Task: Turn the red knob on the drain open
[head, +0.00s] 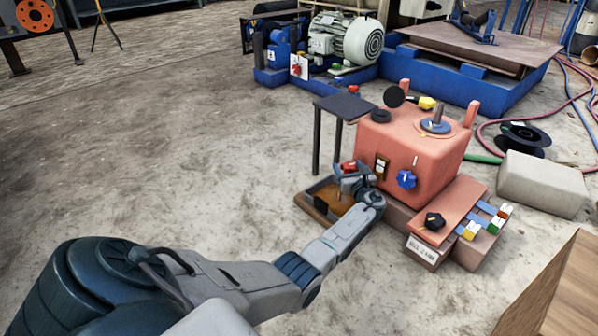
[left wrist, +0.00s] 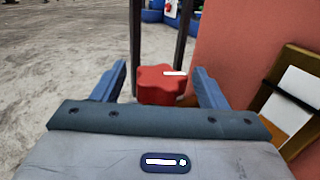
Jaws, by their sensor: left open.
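The red knob (left wrist: 161,85) has a lobed edge and a white mark on its top. In the left wrist view it sits between the two fingers of my left gripper (left wrist: 160,88), which are spread apart with a gap on each side of it. In the head view the red knob (head: 347,167) shows only in part behind my left gripper (head: 354,178), low at the left side of the salmon-coloured machine (head: 425,150). The drain under the knob is mostly hidden. My right gripper is not in view.
A shallow tray (head: 318,206) lies below my left gripper. A dark small table (head: 344,106) stands just behind it. The machine's side carries a blue knob (head: 406,179), and a black knob (head: 433,221) sits on the front ledge. Open floor lies to the left.

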